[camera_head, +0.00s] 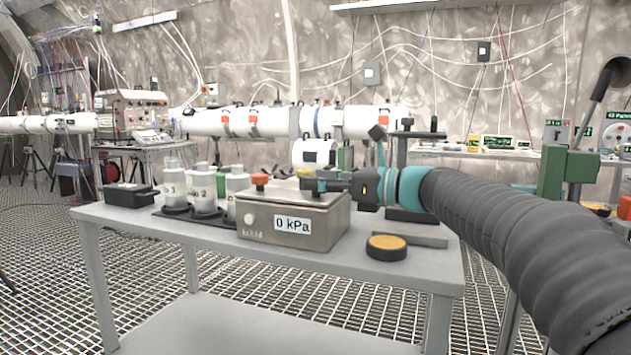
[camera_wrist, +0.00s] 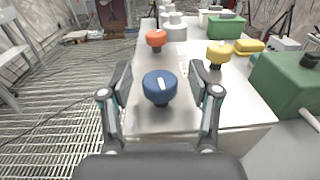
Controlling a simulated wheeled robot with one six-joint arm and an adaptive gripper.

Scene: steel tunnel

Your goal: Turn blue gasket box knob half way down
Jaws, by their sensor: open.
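The blue knob (camera_wrist: 160,87), with a white mark on its top, sits between the open fingers of my gripper (camera_wrist: 160,95) in the wrist view. I see a gap on both sides of it, so the fingers look apart from it. In the head view my gripper (camera_head: 312,184) is over the right part of the grey gasket box (camera_head: 290,226), whose display reads 0 kPa. The blue knob is hidden there behind my gripper. A red knob (camera_wrist: 156,39) stands farther along the box top, and it also shows in the head view (camera_head: 260,180). A yellow knob (camera_wrist: 219,52) is at the right.
Several numbered canisters (camera_head: 204,190) stand left of the box on the table (camera_head: 330,262). A black puck with a yellow top (camera_head: 387,246) lies to its right.

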